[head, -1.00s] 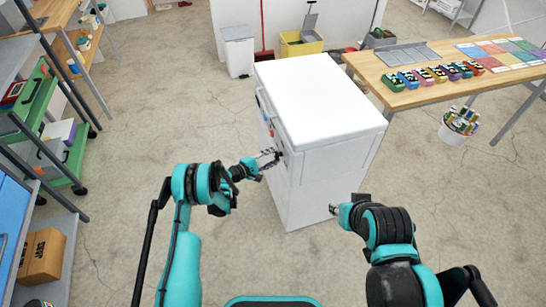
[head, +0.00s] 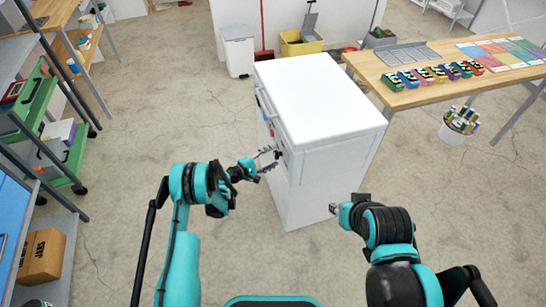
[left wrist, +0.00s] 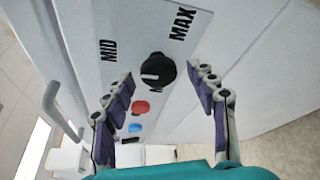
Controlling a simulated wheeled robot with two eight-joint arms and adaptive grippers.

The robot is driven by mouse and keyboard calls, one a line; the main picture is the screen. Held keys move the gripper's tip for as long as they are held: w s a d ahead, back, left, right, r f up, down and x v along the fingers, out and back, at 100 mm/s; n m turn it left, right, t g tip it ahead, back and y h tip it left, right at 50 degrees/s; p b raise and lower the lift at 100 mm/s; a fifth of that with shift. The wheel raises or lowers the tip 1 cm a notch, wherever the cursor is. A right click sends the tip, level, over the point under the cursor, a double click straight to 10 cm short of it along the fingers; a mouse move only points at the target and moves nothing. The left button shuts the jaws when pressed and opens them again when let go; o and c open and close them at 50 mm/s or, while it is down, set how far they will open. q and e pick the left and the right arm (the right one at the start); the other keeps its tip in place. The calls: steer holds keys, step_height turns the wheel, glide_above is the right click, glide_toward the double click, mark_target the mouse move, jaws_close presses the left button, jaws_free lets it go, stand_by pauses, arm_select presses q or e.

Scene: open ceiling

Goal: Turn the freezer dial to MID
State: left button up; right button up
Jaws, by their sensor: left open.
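The white freezer (head: 320,100) stands in front of me, its control panel on the left-hand face. In the left wrist view, the black round dial (left wrist: 157,70) has a white mark on its left part. The MID label (left wrist: 110,50) is left of the dial and the MAX label (left wrist: 181,25) above right. A third label below the dial is mostly hidden. My left gripper (head: 268,160) is open, also in the left wrist view (left wrist: 168,108), its fingers to either side below the dial, not closed on it. My right gripper (head: 333,209) is near the freezer's lower front; its jaws are unclear.
A red button (left wrist: 141,107) and a blue button (left wrist: 135,127) sit on the panel. A grey handle (left wrist: 60,108) sticks out at left. A wooden table (head: 410,98) with colourful items stands right of the freezer. The floor (head: 120,140) to the left is clear.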

arm_select(q)
steer(key=v, duration=0.6)
steer(key=shift+s+a, duration=0.2)
steer(key=shift+r, duration=0.1)
step_height(320, 180, up, 11)
steer(key=m+g+y, duration=0.1)
steer(key=m+y, duration=0.1)
steer(key=m, duration=0.1)
steer(key=s+a+r+m+g+y, duration=0.1)
steer(key=s+a+r+m+y, duration=0.25)
steer(key=s+r, duration=0.7)
steer(key=s+a+r+m+y, duration=0.2)
steer(key=s+a+m+y, duration=0.1)
steer(key=s, duration=0.9)
steer(key=s+a+r+m+y, duration=0.3)
steer(key=s+a+y, duration=0.1)
steer(key=s, duration=0.8)
steer(key=shift+s+a+r+g, duration=0.2)
steer(key=shift+a+g, duration=0.1)
steer(key=shift+a, duration=0.35)
